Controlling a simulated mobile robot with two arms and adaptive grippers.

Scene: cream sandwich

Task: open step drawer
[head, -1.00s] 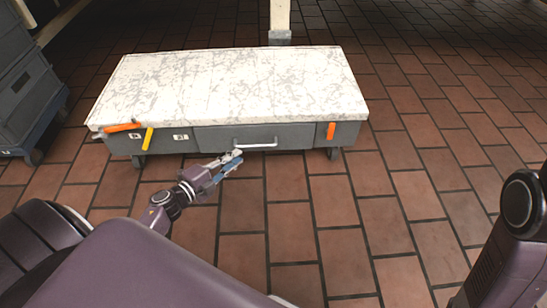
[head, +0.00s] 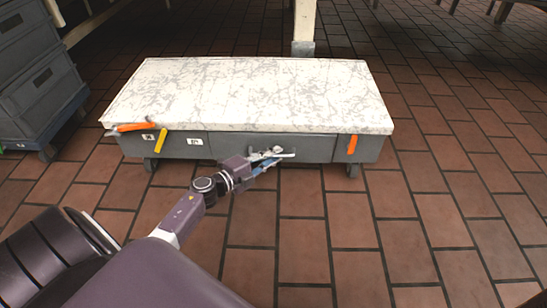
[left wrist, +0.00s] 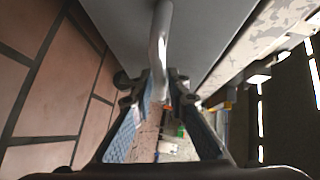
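The step drawer (head: 315,148) is the wide grey front in the low step with a marbled white top (head: 245,92). It looks flush with the step's front. Its pale bar handle (head: 285,155) is partly covered by my left gripper (head: 268,157). In the left wrist view the handle (left wrist: 160,45) runs down from the top edge to between the fingertips of my left gripper (left wrist: 164,88). The fingers stand apart on either side of it. Whether they touch it, I cannot tell. My right gripper is out of view.
Orange-handled (head: 133,127) and yellow-handled (head: 162,138) items hang at the step's left front, with an orange one (head: 352,145) at its right. Grey crates (head: 38,85) stand at the left. The brick floor (head: 380,240) in front and right is clear.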

